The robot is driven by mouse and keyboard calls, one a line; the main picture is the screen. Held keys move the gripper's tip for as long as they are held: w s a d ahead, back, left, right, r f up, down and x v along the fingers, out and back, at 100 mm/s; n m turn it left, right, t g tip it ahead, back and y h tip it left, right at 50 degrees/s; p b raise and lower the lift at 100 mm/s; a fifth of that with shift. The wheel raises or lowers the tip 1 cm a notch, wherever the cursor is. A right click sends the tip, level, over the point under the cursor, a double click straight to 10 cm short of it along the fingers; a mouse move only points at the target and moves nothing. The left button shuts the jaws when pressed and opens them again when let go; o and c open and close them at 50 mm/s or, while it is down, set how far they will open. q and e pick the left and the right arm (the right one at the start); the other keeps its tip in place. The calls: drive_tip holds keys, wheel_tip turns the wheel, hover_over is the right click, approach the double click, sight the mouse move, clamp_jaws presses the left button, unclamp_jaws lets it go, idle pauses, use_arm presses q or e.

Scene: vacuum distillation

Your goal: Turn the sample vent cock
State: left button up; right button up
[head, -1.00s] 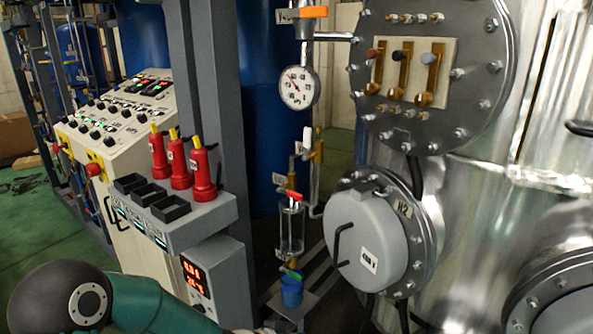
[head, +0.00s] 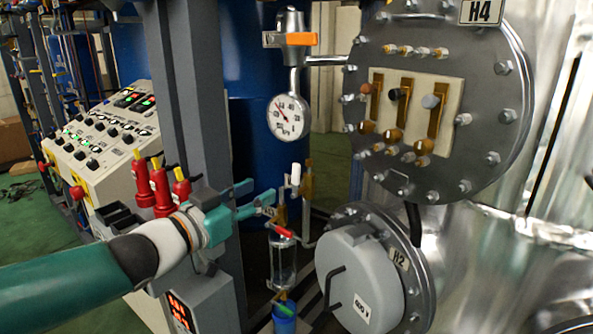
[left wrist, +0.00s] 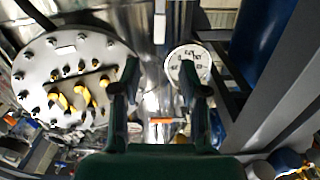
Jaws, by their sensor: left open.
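The sample line stands right of the grey post, with a white-handled cock (head: 295,174) at its top. Below it are a red-handled cock (head: 283,232), a clear sample glass (head: 283,262) and a small green handle (head: 281,297). No label shows which one is the vent cock. My left gripper (head: 264,201) is open, its fingers pointing right at the line, just left of and below the white handle. Contact cannot be told. In the left wrist view the open fingers (left wrist: 158,82) frame bright metal and an orange handle (left wrist: 166,120) farther off. My right gripper is not in view.
A dial gauge (head: 289,117) hangs above the sample line, below an orange-handled valve (head: 301,39). The round flange H4 (head: 480,65) and grey cover H2 (head: 350,270) are close on the right.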

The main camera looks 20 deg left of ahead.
sight(294, 172)
use_arm(q)
drive_tip(key=p+x, duration=0.2)
drive_tip(key=x, duration=1)
drive_tip(key=shift+w+d, duration=0.1)
drive_tip(key=shift+w, duration=0.15)
clamp_jaws()
